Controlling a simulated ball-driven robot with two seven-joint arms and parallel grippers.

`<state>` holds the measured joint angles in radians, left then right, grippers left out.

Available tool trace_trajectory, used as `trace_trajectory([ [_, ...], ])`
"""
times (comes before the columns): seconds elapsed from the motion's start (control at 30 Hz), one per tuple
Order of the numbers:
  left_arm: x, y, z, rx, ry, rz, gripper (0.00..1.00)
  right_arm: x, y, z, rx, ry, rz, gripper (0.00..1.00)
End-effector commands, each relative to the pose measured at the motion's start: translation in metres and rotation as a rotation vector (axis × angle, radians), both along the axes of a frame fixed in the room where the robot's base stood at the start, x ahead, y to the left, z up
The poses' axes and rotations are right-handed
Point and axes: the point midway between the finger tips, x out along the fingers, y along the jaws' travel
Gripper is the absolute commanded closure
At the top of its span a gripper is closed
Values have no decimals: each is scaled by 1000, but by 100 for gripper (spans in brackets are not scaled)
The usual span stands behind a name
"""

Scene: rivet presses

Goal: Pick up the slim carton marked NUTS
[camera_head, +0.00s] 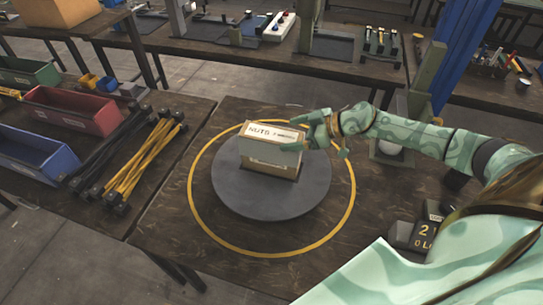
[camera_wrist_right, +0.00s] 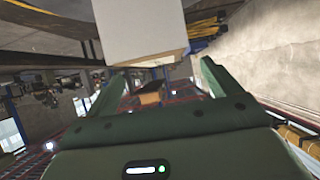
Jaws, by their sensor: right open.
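The slim carton marked NUTS (camera_head: 270,150) is pale with a tan base and stands upright on a round dark grey disc (camera_head: 240,200). The disc lies inside a yellow ring on a dark wooden table. My right gripper (camera_head: 318,132) is at the carton's right end, with its fingers open. In the right wrist view, the carton's pale side (camera_wrist_right: 140,30) stands ahead of the open gripper (camera_wrist_right: 155,88), between the lines of the two fingers. Whether a finger touches the carton cannot be told. My left gripper is not in view.
Red (camera_head: 75,110) and blue (camera_head: 35,155) bins stand at left, beside black and yellow rods (camera_head: 145,160). A green press frame (camera_head: 425,85) and a dark block with digits (camera_head: 425,230) stand at right. The disc's front is clear.

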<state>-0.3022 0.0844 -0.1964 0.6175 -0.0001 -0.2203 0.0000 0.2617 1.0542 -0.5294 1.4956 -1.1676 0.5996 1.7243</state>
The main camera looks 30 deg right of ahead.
Motion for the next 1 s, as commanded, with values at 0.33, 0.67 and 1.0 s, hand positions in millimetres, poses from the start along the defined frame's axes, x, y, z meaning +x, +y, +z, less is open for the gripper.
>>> trace_trajectory([
  [0.33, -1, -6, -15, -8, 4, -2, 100, 34, 21, -19, 2, -2, 0, 11],
  [0.67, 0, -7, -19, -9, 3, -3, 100, 46, 32, -26, -1, -1, 0, 11],
  [1.0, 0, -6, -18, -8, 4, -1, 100, 46, 32, -26, 0, 0, -1, 86],
])
